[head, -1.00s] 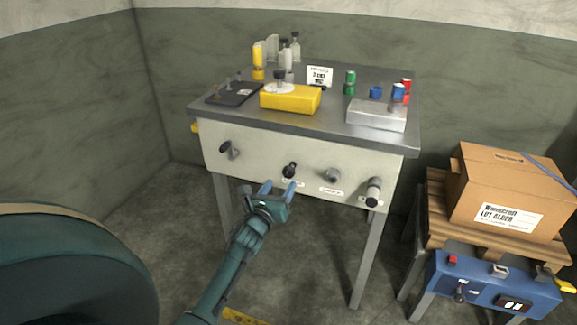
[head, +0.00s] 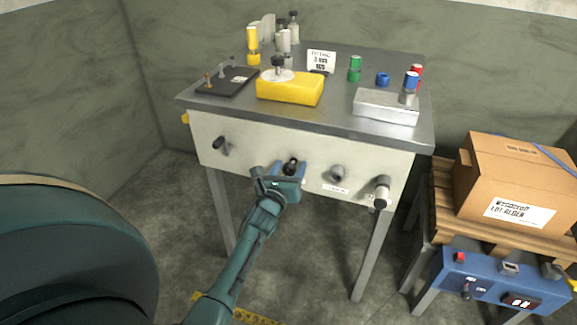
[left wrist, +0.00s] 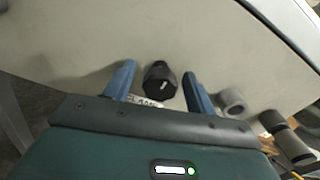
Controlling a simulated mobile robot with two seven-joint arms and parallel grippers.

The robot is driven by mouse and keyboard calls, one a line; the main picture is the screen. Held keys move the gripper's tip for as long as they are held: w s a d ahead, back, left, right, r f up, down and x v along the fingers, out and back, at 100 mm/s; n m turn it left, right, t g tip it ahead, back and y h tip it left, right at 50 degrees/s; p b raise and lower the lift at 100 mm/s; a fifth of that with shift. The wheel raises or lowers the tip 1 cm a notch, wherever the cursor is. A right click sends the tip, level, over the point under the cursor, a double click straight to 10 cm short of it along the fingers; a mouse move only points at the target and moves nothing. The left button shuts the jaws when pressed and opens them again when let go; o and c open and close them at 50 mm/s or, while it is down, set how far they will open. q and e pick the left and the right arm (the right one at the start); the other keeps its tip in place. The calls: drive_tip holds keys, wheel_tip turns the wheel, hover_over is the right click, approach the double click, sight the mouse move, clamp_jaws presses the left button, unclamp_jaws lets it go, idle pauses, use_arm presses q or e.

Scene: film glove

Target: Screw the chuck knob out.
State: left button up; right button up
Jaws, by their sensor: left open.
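Several knobs sit on the pale front panel of the workbench; I cannot read which label names the chuck. A black faceted knob (head: 291,164) stands at the middle of the panel. It also shows in the left wrist view (left wrist: 160,78), above a partly hidden label that seems to read "CLAMP". My left gripper (head: 280,174) is open in front of it. In the left wrist view the blue fingers of my left gripper (left wrist: 158,84) stand on either side of the knob, with gaps on both sides. My right gripper is out of view.
Other panel controls are a dark lever knob (head: 220,144), a grey knob (head: 338,173) and a black-tipped cylinder (head: 382,191). The bench top (head: 345,124) holds a yellow block (head: 290,89) and other items. A carton (head: 515,185) sits on a pallet at right.

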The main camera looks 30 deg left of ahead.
use_arm(q)
drive_tip(key=shift+c, duration=0.2)
drive_tip(key=shift+c, duration=0.7)
drive_tip(key=c, duration=0.8)
drive_tip(key=shift+n, duration=0.3)
